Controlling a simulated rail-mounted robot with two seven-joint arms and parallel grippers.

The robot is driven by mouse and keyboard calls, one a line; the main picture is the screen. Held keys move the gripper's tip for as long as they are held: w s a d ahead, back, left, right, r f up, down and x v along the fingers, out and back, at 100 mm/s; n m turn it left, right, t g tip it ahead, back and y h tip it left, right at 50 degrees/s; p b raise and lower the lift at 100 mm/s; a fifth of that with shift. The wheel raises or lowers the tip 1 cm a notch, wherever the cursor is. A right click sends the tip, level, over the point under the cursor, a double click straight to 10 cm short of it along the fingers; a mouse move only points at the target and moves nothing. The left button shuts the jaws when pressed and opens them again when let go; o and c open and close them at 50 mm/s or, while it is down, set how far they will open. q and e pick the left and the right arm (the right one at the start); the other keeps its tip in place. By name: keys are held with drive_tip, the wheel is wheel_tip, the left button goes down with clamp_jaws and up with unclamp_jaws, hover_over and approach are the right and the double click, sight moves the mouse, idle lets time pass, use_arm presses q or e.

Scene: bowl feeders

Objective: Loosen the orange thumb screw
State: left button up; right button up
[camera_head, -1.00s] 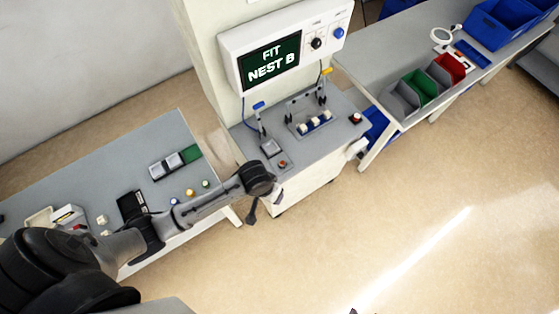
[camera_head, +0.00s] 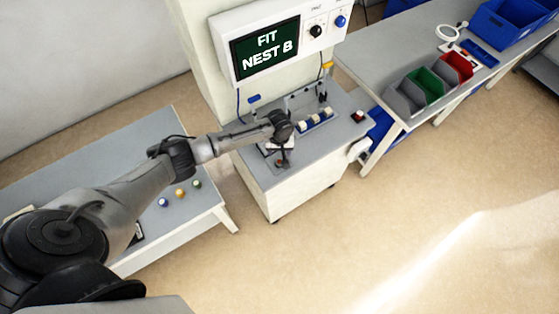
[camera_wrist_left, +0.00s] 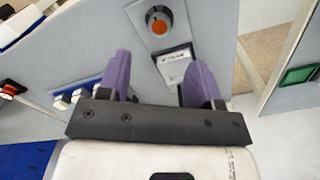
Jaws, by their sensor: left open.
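The knob lies beyond the fingertips, roughly in line with the gap. In the head view my left gripper (camera_head: 281,161) is over the front left of the machine's worktop (camera_head: 262,178), and the arm hides much of that spot. My right gripper is in neither view.
A screen (camera_head: 267,50) reading "FIT NEST B" stands behind the worktop. A blue-handled clamp (camera_head: 254,99), a row of white and blue parts (camera_head: 315,121) and a red button (camera_head: 359,116) are close by. Bins (camera_head: 425,84) stand on the right bench. The floor in front is clear.

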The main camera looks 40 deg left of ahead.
sight(279, 162)
use_arm(q)
wheel_tip(279, 162, down, 7)
drive_tip(key=shift+r+b, duration=0.1)
drive_tip(key=shift+b, duration=0.6)
drive_tip(key=shift+f, duration=0.75)
drive_tip(key=c, duration=0.9)
